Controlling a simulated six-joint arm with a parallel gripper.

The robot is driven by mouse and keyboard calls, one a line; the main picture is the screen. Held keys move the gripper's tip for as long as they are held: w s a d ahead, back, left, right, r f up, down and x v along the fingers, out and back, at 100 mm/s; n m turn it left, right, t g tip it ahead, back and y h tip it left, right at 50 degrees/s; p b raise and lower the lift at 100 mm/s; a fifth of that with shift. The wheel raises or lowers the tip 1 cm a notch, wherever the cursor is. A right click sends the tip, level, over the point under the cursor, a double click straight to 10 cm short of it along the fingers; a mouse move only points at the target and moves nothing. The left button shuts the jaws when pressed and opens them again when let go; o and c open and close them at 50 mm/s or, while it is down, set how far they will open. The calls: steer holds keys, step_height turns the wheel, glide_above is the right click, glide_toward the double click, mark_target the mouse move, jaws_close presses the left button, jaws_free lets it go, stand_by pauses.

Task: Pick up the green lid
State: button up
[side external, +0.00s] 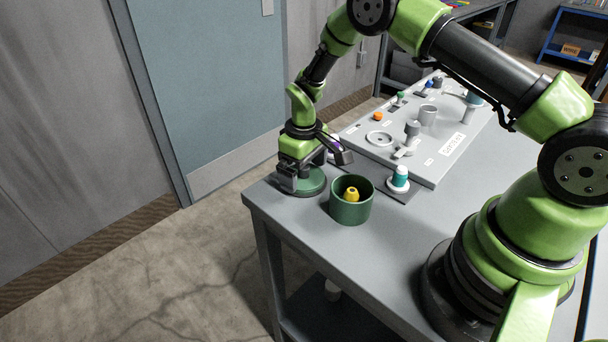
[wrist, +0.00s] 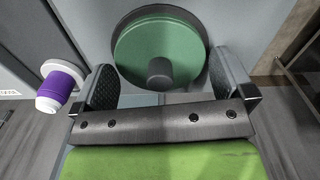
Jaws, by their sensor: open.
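The green lid (wrist: 140,48) is a round green disc with a dark knob (wrist: 160,72) at its centre, seen in the wrist view. In the side view the lid (side external: 312,184) lies on the table near its front left corner, partly hidden by my gripper. My gripper (side external: 291,185) is open just above it. In the wrist view the two fingers of my gripper (wrist: 165,85) stand apart on either side of the knob, with gaps on both sides. Whether the fingertips reach down to knob height is hard to tell.
A green open pot (side external: 351,212) with a yellow piece (side external: 351,194) inside stands right of the lid. A teal-and-white piece (side external: 399,178) stands beyond it. A purple-and-white piece (wrist: 60,86) is left of my gripper in the wrist view. A grey fixture board (side external: 440,165) fills the table behind.

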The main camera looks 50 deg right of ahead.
mark_target(307, 168)
steer(key=c, duration=0.6)
steer(key=shift+c, duration=0.2)
steer(key=shift+r, duration=0.3)
steer(key=r, duration=0.9)
steer(key=shift+s+r, duration=0.25)
steer(key=shift+s, duration=0.15)
steer(key=s+r+n, duration=0.2)
steer(key=s+r, duration=0.1)
steer(key=s, duration=0.8)
steer(key=shift+s+f, duration=0.1)
steer(key=shift+f, duration=3.35)
